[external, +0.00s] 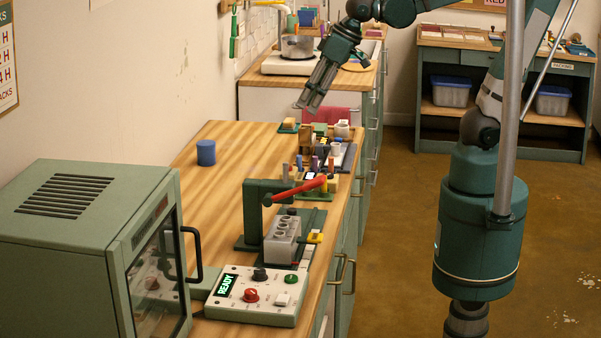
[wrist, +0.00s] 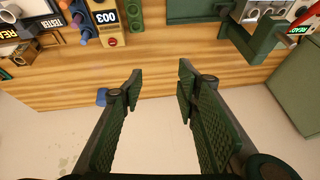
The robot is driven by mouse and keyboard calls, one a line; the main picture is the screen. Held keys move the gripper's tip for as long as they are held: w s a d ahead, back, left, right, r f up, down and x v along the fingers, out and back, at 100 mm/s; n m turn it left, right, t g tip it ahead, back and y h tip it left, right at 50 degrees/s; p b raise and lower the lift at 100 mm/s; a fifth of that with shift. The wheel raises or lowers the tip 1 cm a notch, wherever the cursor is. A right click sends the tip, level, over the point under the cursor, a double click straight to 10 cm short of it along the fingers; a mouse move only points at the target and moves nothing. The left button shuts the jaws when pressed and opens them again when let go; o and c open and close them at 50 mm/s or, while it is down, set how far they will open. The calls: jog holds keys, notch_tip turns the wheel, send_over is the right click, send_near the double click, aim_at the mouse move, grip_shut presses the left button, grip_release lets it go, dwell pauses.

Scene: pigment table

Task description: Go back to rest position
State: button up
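My gripper (external: 309,104) hangs in the air above the far part of the wooden bench, its fingers pointing down and to the left. In the wrist view my gripper (wrist: 160,84) shows both fingers spread apart with nothing between them, so it is open and empty. A blue cylinder (external: 206,153) stands upright on the bench near the wall, apart from my gripper. A blue piece also shows in the wrist view (wrist: 101,97), partly hidden at the left finger.
The wooden bench (external: 220,206) is mostly bare on its left side. A red-handled press (external: 262,213), a control box reading READY (external: 260,294) and small racks line its right edge. A green oven (external: 75,250) stands in front. A pot (external: 297,46) sits farther back.

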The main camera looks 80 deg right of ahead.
jog(key=s+d+f+n+t+h, duration=0.1)
jog(key=s+d+f+t, duration=0.1)
jog(key=s+d, duration=0.6)
jog(key=d+f, duration=0.1)
jog(key=d, duration=0.2)
jog(key=shift+s+d+f, duration=0.3)
jog(key=shift+f, duration=0.1)
dwell(2.8)
